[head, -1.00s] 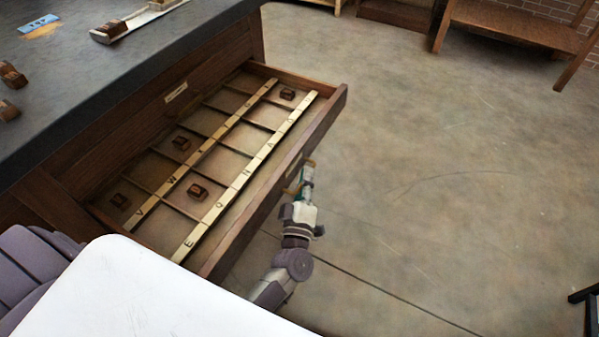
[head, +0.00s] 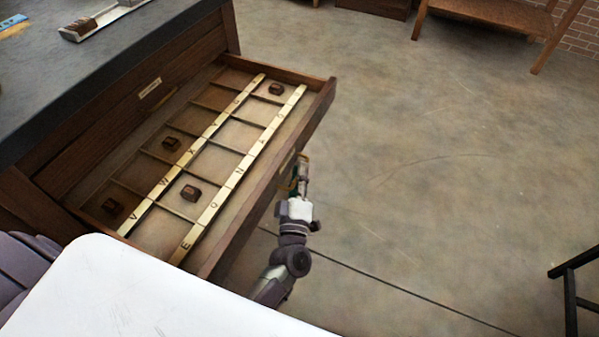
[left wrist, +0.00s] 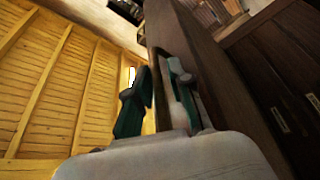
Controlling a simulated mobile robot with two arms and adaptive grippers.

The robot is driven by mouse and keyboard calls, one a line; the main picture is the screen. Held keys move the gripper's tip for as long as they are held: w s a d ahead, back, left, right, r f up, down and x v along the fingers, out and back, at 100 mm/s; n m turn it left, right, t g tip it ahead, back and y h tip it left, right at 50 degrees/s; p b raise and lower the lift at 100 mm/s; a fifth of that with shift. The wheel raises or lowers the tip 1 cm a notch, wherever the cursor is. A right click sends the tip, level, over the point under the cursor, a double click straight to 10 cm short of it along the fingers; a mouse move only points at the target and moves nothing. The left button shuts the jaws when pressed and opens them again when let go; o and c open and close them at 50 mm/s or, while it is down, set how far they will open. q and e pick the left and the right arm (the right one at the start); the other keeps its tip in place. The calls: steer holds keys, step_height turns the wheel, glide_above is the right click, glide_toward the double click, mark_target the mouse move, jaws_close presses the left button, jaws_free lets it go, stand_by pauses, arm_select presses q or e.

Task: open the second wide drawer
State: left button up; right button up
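The wide wooden drawer (head: 265,205) stands pulled out of the cabinet in the head view. Lettered cream strips and thin dividers split its inside into compartments, and a few hold small dark blocks. My left gripper (head: 301,166) is at the drawer's outer front face, by its handle. In the left wrist view its two green fingers (left wrist: 156,98) stand on either side of a thin brownish bar, which looks like the handle; the exact contact is hard to see. My right gripper is in neither current view.
The cabinet's dark top (head: 75,75) holds a small tray (head: 100,22). A closed drawer front with a label plate (head: 150,88) lies above the open drawer. Open floor (head: 430,180) spreads to the right. A wooden bench (head: 490,15) and black stand (head: 575,275) are farther off.

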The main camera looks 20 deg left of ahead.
arm_select(q)
steer(key=v, duration=1.2)
steer(key=shift+d, duration=0.1)
stand_by(0.4)
